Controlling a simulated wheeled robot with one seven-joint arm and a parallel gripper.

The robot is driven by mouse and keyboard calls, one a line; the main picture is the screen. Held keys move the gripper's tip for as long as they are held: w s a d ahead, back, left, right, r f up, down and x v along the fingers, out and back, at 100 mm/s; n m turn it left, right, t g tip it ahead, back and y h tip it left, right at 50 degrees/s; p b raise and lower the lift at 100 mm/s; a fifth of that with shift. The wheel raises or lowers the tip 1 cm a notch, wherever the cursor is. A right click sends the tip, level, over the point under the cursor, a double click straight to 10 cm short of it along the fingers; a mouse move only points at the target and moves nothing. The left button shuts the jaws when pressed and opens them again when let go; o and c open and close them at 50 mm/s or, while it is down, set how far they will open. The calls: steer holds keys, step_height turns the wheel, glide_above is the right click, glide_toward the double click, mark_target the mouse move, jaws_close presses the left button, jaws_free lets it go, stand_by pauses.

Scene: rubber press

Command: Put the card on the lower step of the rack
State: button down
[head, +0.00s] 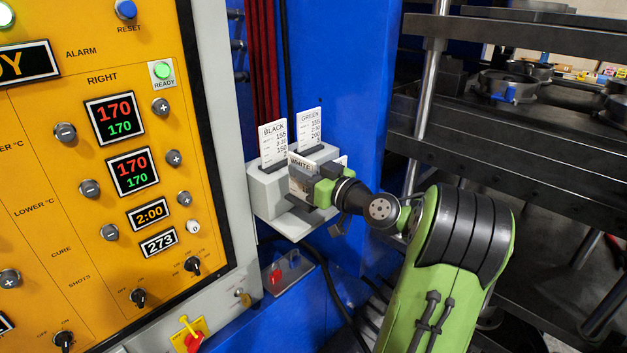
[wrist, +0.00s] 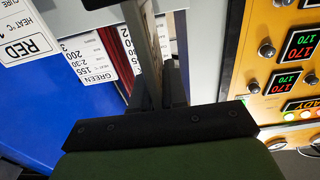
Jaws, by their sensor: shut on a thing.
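The card marked WHITE (head: 299,163) is in my gripper (head: 308,186) at the front left of the grey rack (head: 267,192) in the head view. My gripper is shut on it. In the wrist view my gripper (wrist: 152,60) shows the card nearly edge-on between its fingers. The GREEN card (head: 311,128) stands in the upper step at the right.
A RED card (wrist: 25,40) stands beside my gripper in the wrist view, mostly hidden in the head view. The yellow control panel (head: 60,190) is left of the rack. A blue wall (head: 350,80) is behind it, and dark press plates (head: 520,130) are at right.

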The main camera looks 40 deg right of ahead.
steer(key=w+d, duration=0.3)
steer(key=d, duration=0.2)
step_height(320, 180, down, 7)
steer(key=shift+r+b, duration=0.15)
steer(key=shift+b, duration=0.5)
steer(key=shift+d, duration=0.25)
steer(key=shift+a, duration=0.1)
steer(key=shift+f, duration=0.3)
steer(key=c, duration=1.2)
jaws_free()
steer(key=shift+o, duration=0.2)
steer(key=shift+r, duration=0.1)
